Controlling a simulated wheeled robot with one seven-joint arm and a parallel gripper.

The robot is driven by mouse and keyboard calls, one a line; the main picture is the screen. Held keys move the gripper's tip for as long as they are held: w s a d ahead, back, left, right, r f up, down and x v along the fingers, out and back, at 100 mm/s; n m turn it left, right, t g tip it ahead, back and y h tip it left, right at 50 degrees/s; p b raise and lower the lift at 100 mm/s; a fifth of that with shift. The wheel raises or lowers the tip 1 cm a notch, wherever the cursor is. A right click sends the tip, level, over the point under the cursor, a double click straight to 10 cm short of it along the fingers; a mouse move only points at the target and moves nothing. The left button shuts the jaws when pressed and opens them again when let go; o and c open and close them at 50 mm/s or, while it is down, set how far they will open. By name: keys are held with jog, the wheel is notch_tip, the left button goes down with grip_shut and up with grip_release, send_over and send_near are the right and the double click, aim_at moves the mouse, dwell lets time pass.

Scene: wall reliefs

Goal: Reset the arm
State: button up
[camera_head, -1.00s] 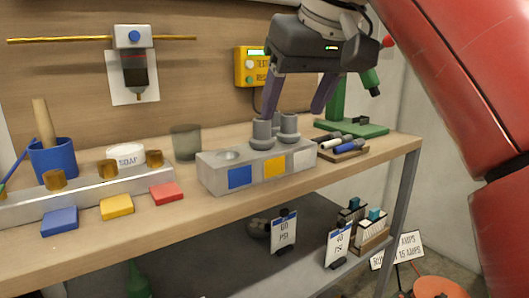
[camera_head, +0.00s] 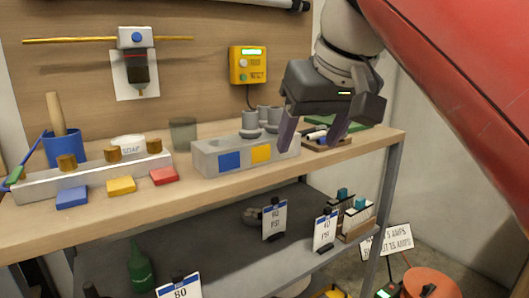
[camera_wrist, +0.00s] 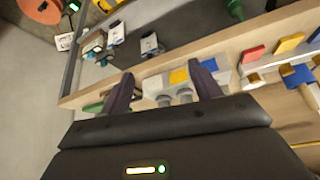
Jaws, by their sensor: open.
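My gripper (camera_head: 312,138) is open and empty. In the head view it hangs in front of the right end of the grey block (camera_head: 208,160), above the bench's front edge, and hides part of the block. The block has blue and yellow squares on its front and grey cylinders (camera_head: 250,122) at its top. In the wrist view my gripper (camera_wrist: 163,85) has its two dark fingers spread apart. The grey cylinders (camera_wrist: 185,97) show between the fingers, with nothing held.
The wooden bench (camera_head: 120,210) carries a soap rack, a blue cup (camera_head: 62,148) and coloured tiles. A yellow tester box (camera_head: 248,64) is on the wall. The lower shelf (camera_head: 200,255) holds a green bottle (camera_head: 139,268) and labelled cards. Open floor lies to the right.

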jog(key=s+d+f+m, duration=0.1)
jog(key=s+d+f, duration=0.2)
jog(key=f, duration=0.7)
jog(key=s+d+f+m+h, duration=0.1)
jog(key=s+f, duration=0.3)
jog(key=f, duration=0.7)
jog(key=s+d+f+m+h, duration=0.1)
jog(key=s+d+f, duration=0.2)
jog(key=f, duration=0.7)
jog(key=shift+s+d+f+m, duration=0.35)
jog(key=shift+d+m, duration=0.05)
jog(key=shift+d, duration=0.45)
